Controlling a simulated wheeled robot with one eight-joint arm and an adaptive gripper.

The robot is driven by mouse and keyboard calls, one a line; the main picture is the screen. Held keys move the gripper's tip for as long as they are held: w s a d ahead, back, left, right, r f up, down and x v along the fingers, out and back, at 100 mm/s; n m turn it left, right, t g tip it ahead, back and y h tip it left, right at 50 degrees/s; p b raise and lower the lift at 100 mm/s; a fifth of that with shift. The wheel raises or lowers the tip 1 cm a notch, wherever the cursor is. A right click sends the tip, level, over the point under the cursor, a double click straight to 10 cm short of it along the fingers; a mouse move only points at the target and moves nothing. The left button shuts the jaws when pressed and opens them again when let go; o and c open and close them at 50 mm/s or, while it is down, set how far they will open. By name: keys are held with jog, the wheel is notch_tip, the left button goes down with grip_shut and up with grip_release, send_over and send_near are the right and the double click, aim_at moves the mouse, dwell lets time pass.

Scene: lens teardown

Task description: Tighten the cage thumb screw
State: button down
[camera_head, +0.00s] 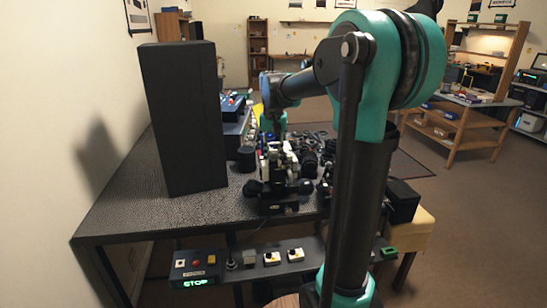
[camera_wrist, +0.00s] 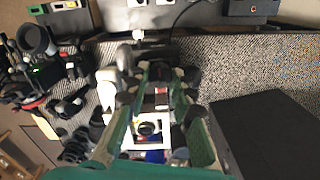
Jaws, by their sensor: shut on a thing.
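The lens cage assembly (camera_head: 280,165), a pale and black upright build, stands on the dark table beneath my arm. In the wrist view its white frame (camera_wrist: 152,132) and a round black part in it lie between my green fingers. My gripper (camera_wrist: 160,75) points at the assembly with its fingers on either side of its middle. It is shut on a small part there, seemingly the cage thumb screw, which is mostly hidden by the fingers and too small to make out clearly. In the head view the gripper (camera_head: 273,128) is partly hidden by my wrist.
A tall black box (camera_head: 183,118) stands left of the assembly; it is at right in the wrist view (camera_wrist: 262,135). Dark lens parts (camera_head: 318,146) crowd the right side. A control box with a green STOP display (camera_head: 194,270) sits on the front shelf. The table's front left (camera_head: 140,212) is clear.

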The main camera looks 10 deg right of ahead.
aim_at(273, 159)
jog(key=c, duration=1.6)
grip_release()
notch_tip(273, 159, up, 12)
